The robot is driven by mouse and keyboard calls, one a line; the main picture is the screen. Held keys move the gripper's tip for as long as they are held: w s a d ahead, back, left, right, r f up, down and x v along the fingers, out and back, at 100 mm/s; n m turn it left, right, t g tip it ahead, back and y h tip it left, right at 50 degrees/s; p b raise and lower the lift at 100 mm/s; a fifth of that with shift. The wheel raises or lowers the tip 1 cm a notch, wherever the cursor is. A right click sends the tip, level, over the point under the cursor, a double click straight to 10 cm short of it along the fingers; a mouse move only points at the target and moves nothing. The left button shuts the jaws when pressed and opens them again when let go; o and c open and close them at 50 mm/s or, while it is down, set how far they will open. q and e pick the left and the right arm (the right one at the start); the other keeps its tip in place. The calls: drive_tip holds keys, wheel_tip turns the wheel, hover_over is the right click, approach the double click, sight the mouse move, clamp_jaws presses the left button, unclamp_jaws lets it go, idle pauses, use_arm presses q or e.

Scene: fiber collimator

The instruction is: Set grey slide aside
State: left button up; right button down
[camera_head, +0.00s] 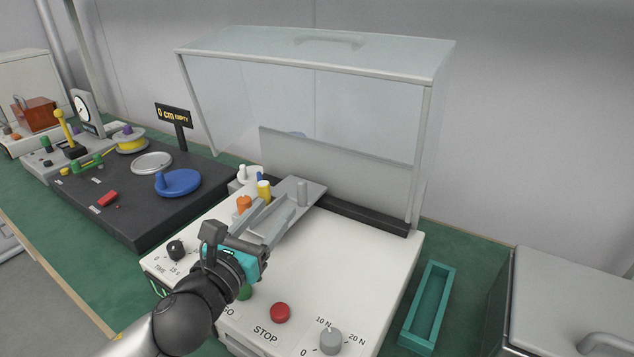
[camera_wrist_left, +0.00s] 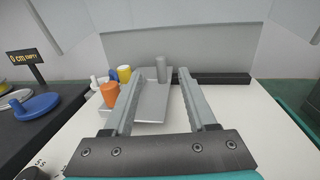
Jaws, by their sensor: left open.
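The grey slide (camera_head: 309,188) is a flat light-grey plate with an upright grey peg (camera_head: 302,192), on the white machine top. It also shows in the left wrist view (camera_wrist_left: 151,110), with its peg (camera_wrist_left: 161,69) standing near the far end. My left gripper (camera_head: 279,206) is open. Its two fingers reach over the plate, and in the wrist view the peg appears between the fingertips (camera_wrist_left: 160,75), apart from both. I cannot tell how high the fingers are. My right gripper is not in view.
Orange (camera_head: 244,204) and yellow (camera_head: 264,190) pegs stand just left of the slide. A raised clear cover (camera_head: 315,60) stands behind. An empty teal tray (camera_head: 428,305) lies right of the machine. The machine's right top is mostly clear. STOP button (camera_head: 280,312) is in front.

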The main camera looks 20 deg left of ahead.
sight(304, 179)
use_arm(q)
drive_tip(key=shift+w+f, duration=0.35)
drive_tip(key=shift+f, duration=0.3)
drive_tip(key=shift+w+f+b, duration=0.1)
drive_tip(key=shift+w+b, duration=0.05)
drive_tip(key=shift+b, duration=0.15)
drive_tip(key=shift+w, duration=0.6)
drive_tip(key=w+b, duration=0.2)
drive_tip(key=w, duration=1)
drive_tip(key=shift+w+a, duration=0.1)
drive_tip(key=shift+a, duration=0.05)
drive_tip(key=shift+w+b, duration=0.3)
drive_tip(key=shift+w, duration=0.5)
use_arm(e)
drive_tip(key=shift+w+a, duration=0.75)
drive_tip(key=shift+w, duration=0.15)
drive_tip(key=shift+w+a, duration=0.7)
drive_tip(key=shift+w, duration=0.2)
use_arm(q)
drive_tip(key=shift+c, duration=0.3)
clamp_jaws()
